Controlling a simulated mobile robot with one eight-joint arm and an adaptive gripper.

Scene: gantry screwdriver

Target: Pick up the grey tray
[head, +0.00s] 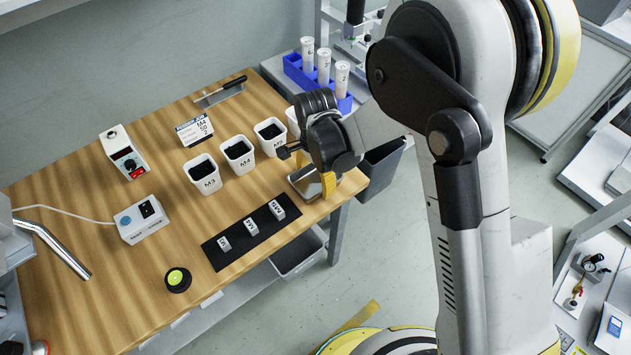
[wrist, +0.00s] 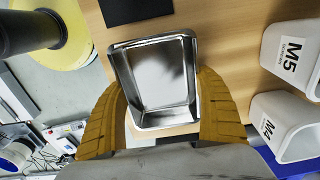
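The grey tray (wrist: 160,78) is a shiny, empty metal tray lying on the wooden table near its right edge. In the head view the tray (head: 303,183) is partly covered by my gripper (head: 328,180), which points down over it. In the wrist view the yellow fingers of my gripper (wrist: 160,88) are spread wide, one along each side of the tray. The fingertips are very near the tray's side rims; I cannot tell if they touch. The tray sits slightly turned between them.
A black mat (head: 245,238) with small labelled blocks lies in front-left. A blue rack (head: 318,82) stands beyond the bins.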

